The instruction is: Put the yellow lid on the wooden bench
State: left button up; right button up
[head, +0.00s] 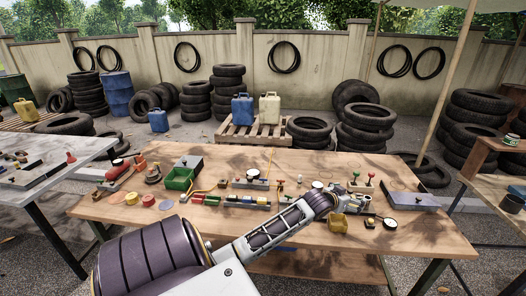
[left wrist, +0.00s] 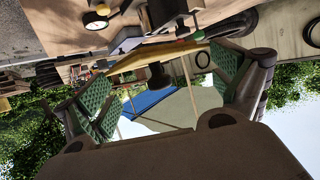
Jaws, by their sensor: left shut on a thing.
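My left arm reaches from the lower left across the wooden bench (head: 420,240). My left gripper (head: 336,212) is over the right half of the bench. In the left wrist view its green-padded fingers (left wrist: 165,88) are closed on the yellow lid (left wrist: 130,65), which has a dark knob. In the head view the yellow lid (head: 338,224) shows at the fingertips, low over the bench. I cannot tell whether it touches the bench top. My right gripper is not in view.
Close by are a small yellow piece (head: 370,222), a round gauge (head: 390,224) and a purple-grey box (head: 408,200). Red and green levers (head: 362,182) stand behind. A green bin (head: 180,178) is at the left. The bench's front right has bare room.

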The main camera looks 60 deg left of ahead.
aim_at(427, 229)
jog(key=i+l+u, duration=0.15)
jog(key=l, duration=0.25)
jog(key=i+l+u, duration=0.15)
jog(key=i+l, duration=0.2)
jog(key=i+l+u, duration=0.15)
jog(key=l, duration=0.35)
jog(key=i+l+u, duration=0.15)
jog(key=l, duration=0.3)
jog(key=i+l+u, duration=0.15)
jog(key=l, duration=0.35)
jog(key=i+l+u, duration=0.15)
jog(key=l, duration=0.35)
jog(key=i+l+u, duration=0.15)
jog(key=l, duration=0.35)
jog(key=i+l+u, duration=0.15)
jog(key=l, duration=0.4)
